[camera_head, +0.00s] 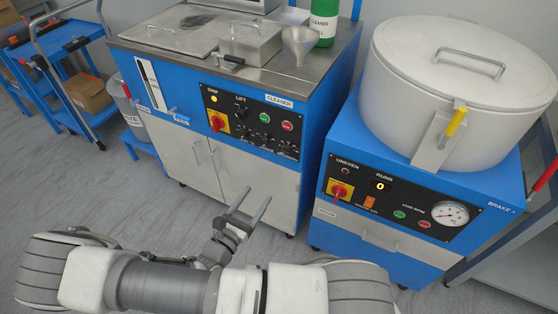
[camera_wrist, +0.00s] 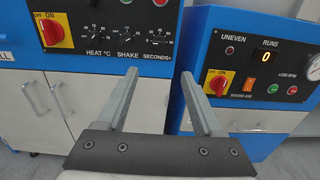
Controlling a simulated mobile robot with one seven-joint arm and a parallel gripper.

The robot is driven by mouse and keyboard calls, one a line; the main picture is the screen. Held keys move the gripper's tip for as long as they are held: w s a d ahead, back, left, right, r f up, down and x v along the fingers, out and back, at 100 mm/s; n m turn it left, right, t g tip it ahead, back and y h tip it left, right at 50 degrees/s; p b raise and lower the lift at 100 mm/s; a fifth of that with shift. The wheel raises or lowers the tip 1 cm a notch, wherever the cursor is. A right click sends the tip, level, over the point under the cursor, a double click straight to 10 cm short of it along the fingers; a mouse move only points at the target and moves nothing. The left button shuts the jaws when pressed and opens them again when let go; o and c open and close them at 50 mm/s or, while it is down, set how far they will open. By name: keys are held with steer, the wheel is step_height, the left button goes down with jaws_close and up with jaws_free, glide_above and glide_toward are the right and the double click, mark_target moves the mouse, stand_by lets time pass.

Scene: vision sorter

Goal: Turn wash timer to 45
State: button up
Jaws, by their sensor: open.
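The blue cleaner machine has a black control panel (camera_head: 252,122) with small dials. In the wrist view, a dial marked SECONDS (camera_wrist: 160,43) sits at the panel's right end, and a HEAT °C dial (camera_wrist: 96,33) is left of it. The SECONDS dial's pointer is too small to read. My gripper (camera_head: 256,195) is open and empty in front of the cleaner's lower white doors, below and apart from the panel. In the wrist view its two fingers (camera_wrist: 158,75) point forward, below the SECONDS dial.
A spin machine with a white drum (camera_head: 450,95) and its own panel stands at the right, across a narrow gap. The cleaner has a red-and-yellow ON switch (camera_head: 217,121). A funnel (camera_head: 298,42) stands on its top. A blue cart (camera_head: 75,75) is at the left. Grey floor lies in front.

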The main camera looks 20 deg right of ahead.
mark_target(286, 151)
steer(key=b+x, duration=0.2)
steer(key=x, duration=1.5)
steer(key=shift+w+d, duration=0.15)
jaws_close()
